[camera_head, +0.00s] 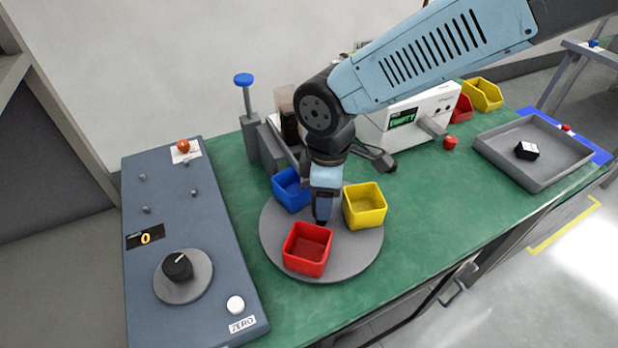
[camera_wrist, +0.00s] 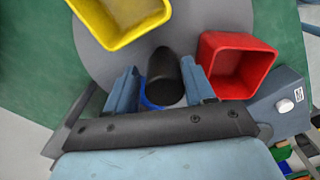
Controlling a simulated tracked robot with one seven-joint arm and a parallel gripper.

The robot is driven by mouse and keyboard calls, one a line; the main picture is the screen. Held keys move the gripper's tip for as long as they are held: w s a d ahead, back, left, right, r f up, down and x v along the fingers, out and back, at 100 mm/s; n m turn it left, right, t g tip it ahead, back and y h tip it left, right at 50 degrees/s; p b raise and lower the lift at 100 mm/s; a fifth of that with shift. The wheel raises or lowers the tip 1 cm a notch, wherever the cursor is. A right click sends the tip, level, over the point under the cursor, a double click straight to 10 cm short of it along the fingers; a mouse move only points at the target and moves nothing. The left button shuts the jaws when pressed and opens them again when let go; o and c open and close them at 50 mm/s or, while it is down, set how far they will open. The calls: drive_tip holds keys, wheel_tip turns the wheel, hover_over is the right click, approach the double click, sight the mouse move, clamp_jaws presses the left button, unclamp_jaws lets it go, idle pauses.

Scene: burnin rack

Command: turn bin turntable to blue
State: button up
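The grey round turntable (camera_head: 345,262) lies on the green bench. It carries a red bin (camera_head: 307,250) at the front, a yellow bin (camera_head: 365,207) at the right and a blue bin (camera_head: 291,189) at the back left. My gripper (camera_head: 322,218) points down over the middle of the turntable, among the bins. In the wrist view my gripper's fingers (camera_wrist: 160,78) stand apart on either side of a dark upright post (camera_wrist: 164,82). Whether they touch it is unclear. A blue rim shows partly behind the post; the head view hides the post behind my gripper.
A blue-grey control panel (camera_head: 205,235) with a black dial (camera_head: 178,266) stands to the left. Behind are a blue-topped post (camera_head: 244,82) and a white device (camera_head: 410,115). A grey tray (camera_head: 540,170) holds a small black-and-white block (camera_head: 526,151). Green bench right of the turntable is clear.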

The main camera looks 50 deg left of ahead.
wheel_tip(320, 180, up, 14)
drive_tip(key=shift+f, duration=0.2)
idle(0.4)
